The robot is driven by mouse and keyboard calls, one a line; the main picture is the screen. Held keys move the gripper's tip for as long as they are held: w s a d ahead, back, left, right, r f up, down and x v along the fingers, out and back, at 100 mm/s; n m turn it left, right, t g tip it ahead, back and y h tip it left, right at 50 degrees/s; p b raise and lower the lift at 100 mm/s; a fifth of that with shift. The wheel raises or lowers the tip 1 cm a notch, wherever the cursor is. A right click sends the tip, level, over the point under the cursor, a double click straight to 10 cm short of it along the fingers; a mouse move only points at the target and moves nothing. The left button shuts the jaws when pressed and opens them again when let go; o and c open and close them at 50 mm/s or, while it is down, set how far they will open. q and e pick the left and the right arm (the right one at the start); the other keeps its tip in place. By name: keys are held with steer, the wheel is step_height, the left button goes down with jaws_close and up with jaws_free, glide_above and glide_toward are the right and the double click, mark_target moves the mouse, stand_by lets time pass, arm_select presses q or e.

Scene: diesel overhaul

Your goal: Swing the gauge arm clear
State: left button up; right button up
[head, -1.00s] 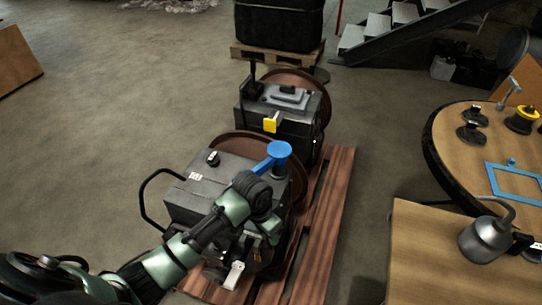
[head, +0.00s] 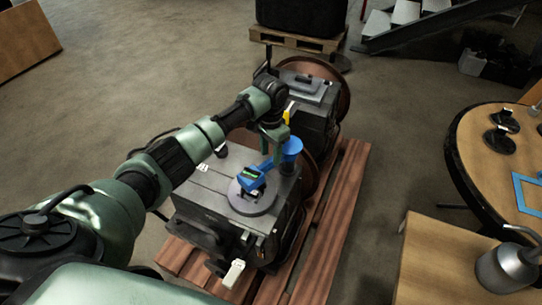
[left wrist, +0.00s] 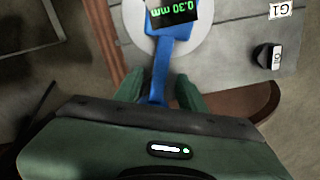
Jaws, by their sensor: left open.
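The blue gauge arm (head: 262,170) runs from a round blue post top (head: 291,148) to a display over a pale grey disc (head: 262,203) on top of the nearer dark engine block (head: 215,178). In the left wrist view the gauge arm (left wrist: 172,48) carries a display reading 0.30 mm. My left gripper (head: 273,146) points down beside the post. In the left wrist view, my left gripper (left wrist: 159,90) is open, with the blue arm showing between its fingers; contact cannot be told. My right gripper is not in view.
A second engine block (head: 306,100) with a yellow part stands behind, on the same reddish pallet (head: 335,220). A round table (head: 490,150) and a wooden bench (head: 440,265) with a metal oil can (head: 507,268) are at right.

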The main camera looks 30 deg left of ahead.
arm_select(q)
steer(key=shift+f, duration=0.95)
jaws_close()
stand_by(0.7)
